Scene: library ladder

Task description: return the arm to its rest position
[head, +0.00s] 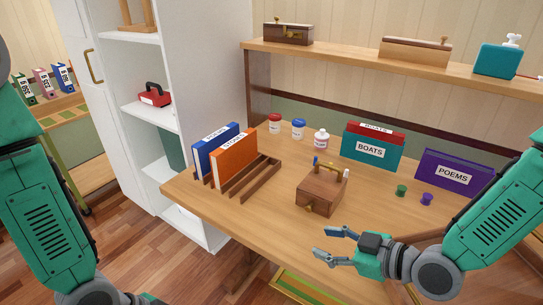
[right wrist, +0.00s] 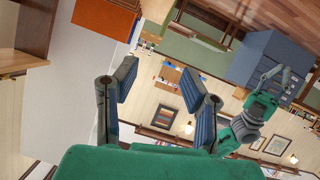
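My right arm comes in from the right over the desk (head: 235,205). My left arm hangs down at the left edge of the head view; its gripper does not show there. A wooden box with a brass handle (head: 318,197) stands on the desk beyond the right gripper, apart from it.
A wooden rack (head: 262,184) holds a blue book (head: 206,152) and an orange book (head: 234,157). Several jars, a teal BOATS file (head: 370,152), a purple POEMS file (head: 452,173) and two small spools stand on the desk. A white shelf unit (head: 210,60) stands at left.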

